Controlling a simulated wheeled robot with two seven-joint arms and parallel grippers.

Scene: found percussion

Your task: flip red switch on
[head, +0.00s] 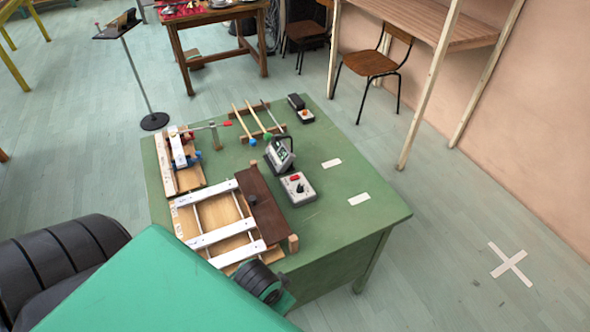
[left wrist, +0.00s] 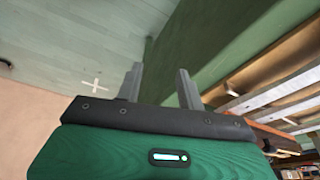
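A small grey box (head: 298,190) lies on the green table in the head view, right of the dark brown board. It carries a red switch (head: 295,178) at its far end and a dark knob in its middle. I cannot tell the switch's position at this size. My left gripper (left wrist: 160,76) shows in the left wrist view with its two grey fingers apart and nothing between them. It is beside the table's green side, apart from the box. In the head view my green arm fills the lower left and the fingers are hidden. My right gripper is in neither view.
On the green table (head: 340,225) stand a wooden frame with white bars (head: 215,236), a dark brown board (head: 262,199), a tilted dark device (head: 280,154) and a small black box (head: 300,110). The table's right side is clear except for white tape.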

